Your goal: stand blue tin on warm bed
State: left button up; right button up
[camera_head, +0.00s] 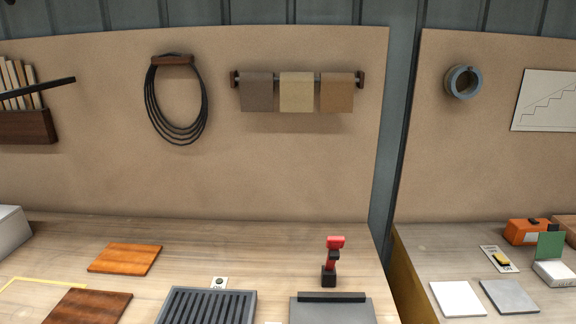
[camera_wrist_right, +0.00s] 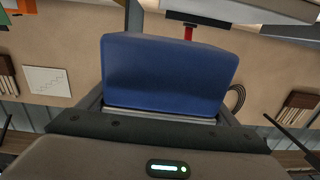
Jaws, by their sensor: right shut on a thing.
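The blue tin (camera_wrist_right: 168,72) fills the middle of the right wrist view, a plain box with rounded edges. My right gripper (camera_wrist_right: 163,112) is shut on it, and the tin hides most of the fingers. Neither the tin nor either gripper shows in the head view. Two candidates for the warm bed lie at the front of the bench in the head view: a dark ribbed panel (camera_head: 207,306) and a grey plate with a dark back bar (camera_head: 333,312). I cannot tell which it is. The bottom edge of the picture cuts both.
A red and black driver (camera_head: 332,262) stands behind the grey plate. Wooden boards (camera_head: 125,258) lie to the left. A gap separates the right bench, which holds tiles (camera_head: 458,299) and an orange case (camera_head: 527,232).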

jog(key=shift+s+f, duration=0.15)
jog(key=shift+s, duration=0.55)
jog(key=shift+s+f, duration=0.15)
jog(key=shift+s, duration=0.5)
pick_arm(q)
jog(key=shift+w, duration=0.65)
jog(key=shift+s, duration=0.15)
jog(key=shift+s, duration=0.65)
jog(key=shift+w, duration=0.1)
